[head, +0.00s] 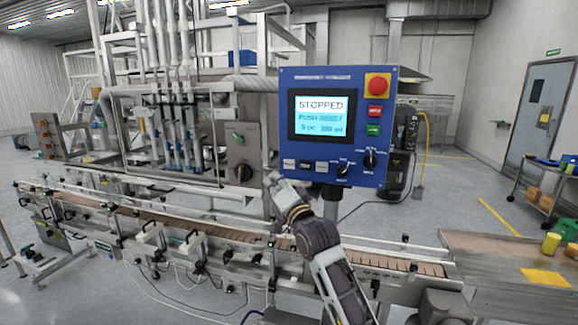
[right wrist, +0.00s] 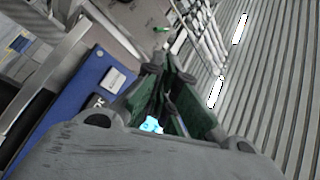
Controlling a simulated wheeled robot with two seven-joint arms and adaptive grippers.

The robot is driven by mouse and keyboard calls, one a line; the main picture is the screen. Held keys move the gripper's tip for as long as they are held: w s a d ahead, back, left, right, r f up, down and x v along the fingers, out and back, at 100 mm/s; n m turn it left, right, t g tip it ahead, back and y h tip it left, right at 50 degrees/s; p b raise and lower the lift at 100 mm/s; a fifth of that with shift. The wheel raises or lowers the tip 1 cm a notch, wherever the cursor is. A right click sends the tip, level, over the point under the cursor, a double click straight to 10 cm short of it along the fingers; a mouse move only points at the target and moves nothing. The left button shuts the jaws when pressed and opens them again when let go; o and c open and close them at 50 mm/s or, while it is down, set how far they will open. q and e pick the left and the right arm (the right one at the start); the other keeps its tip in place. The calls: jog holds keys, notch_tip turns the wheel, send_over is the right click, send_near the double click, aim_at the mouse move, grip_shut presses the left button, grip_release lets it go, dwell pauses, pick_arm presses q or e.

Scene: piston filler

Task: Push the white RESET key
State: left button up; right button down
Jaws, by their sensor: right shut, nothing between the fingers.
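A blue control panel (head: 330,80) stands upright, with a lit screen (head: 322,117) reading STOPPED. Along its lower edge are a left white key (head: 289,164), a black key (head: 305,164) and a right white key (head: 321,167). Their labels are too small to read, so I cannot tell which is RESET. My right gripper (head: 273,181) is shut and empty, just below and left of the left white key, apparently apart from it. In the right wrist view, the shut fingers (right wrist: 160,100) show beside the blue panel (right wrist: 62,112) and a white key (right wrist: 112,78). My left gripper is out of view.
The panel also carries a red emergency knob (head: 377,84), a red key (head: 375,111), a green key (head: 373,130) and two black selector knobs (head: 343,170). A conveyor (head: 215,240) runs below and behind my right arm. Filling machinery (head: 180,120) stands to the left.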

aim_at(289, 164)
jog(key=shift+m, duration=0.4)
jog(key=shift+w, duration=0.1)
jog(key=shift+w+d+b, duration=0.1)
jog(key=shift+w+d, duration=0.35)
jog(key=shift+w, duration=0.9)
jog(key=shift+w+d+b, duration=0.1)
jog(key=shift+w+d, duration=0.4)
jog(key=shift+w, duration=0.9)
jog(key=shift+w+d+b, duration=0.1)
jog(key=shift+w+d, duration=0.35)
jog(key=shift+w, duration=0.9)
jog(key=shift+w+d+p, duration=0.25)
jog(key=shift+w+p, duration=0.1)
jog(key=shift+w, duration=0.4)
jog(key=shift+s+a, duration=0.1)
jog(key=shift+s, duration=0.1)
dwell(0.4)
jog(key=shift+s+a+p, duration=0.15)
jog(key=shift+s+p, duration=0.3)
jog(key=shift+s, duration=0.15)
